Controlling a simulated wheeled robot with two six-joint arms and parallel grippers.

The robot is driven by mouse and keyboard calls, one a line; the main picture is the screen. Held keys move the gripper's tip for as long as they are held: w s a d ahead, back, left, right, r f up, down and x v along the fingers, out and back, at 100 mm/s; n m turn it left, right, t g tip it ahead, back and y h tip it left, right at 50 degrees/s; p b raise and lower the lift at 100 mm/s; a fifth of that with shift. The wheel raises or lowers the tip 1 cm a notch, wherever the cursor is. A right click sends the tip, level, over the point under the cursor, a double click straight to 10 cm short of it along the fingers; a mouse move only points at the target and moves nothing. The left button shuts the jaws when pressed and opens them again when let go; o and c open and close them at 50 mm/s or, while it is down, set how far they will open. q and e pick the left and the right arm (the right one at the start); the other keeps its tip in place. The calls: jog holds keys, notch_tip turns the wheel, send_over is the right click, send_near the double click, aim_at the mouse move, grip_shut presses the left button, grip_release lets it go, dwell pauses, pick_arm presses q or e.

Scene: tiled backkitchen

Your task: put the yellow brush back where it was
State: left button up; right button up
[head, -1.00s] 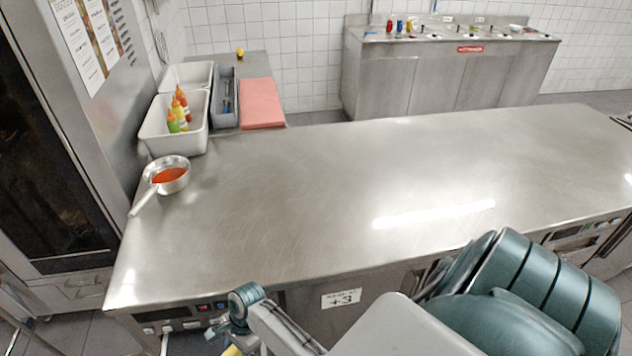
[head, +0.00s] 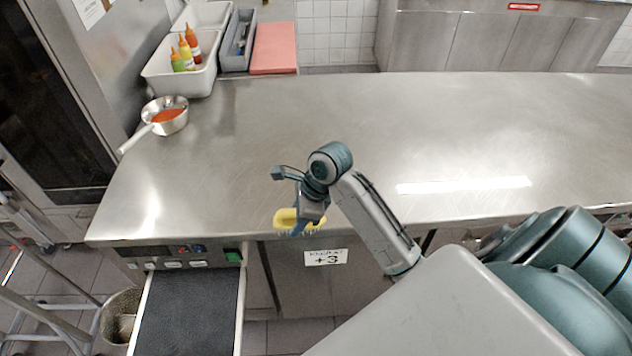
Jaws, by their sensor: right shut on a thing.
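The yellow brush (head: 287,219) is held in my right gripper (head: 303,214), near the front edge of the steel counter (head: 420,140). Its yellow body faces me and its bristles point down. The gripper is shut on it, and the fingertips are partly hidden by the wrist and the brush. I cannot tell whether the brush touches the counter edge or hangs in front of it. My left gripper is not in view.
An open drawer with a dark mat (head: 188,312) juts out below the counter at the front left. A saucepan of red sauce (head: 166,116), white tubs with bottles (head: 185,70), a grey bin (head: 238,45) and a pink board (head: 274,48) stand at the back left. The counter's middle is clear.

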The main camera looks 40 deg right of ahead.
jog(key=w+d+p, duration=0.1)
jog(key=w+d, duration=0.2)
jog(key=w+d+p, duration=0.1)
jog(key=w+d, duration=0.2)
jog(key=w, duration=0.1)
jog(key=w+d+f+p, duration=0.1)
jog(key=w+d+p, duration=0.1)
jog(key=w+d, duration=0.1)
jog(key=shift+w, duration=0.15)
jog(key=shift+w+d, duration=0.3)
jog(key=shift+w, duration=0.15)
notch_tip(320, 180, down, 3)
jog(key=shift+f+p, duration=0.2)
jog(key=shift+p, duration=0.9)
jog(key=shift+f, duration=0.2)
jog(key=shift+f, duration=0.2)
jog(key=o, duration=1.1)
jog(key=shift+c, duration=0.2)
jog(key=shift+r, duration=0.1)
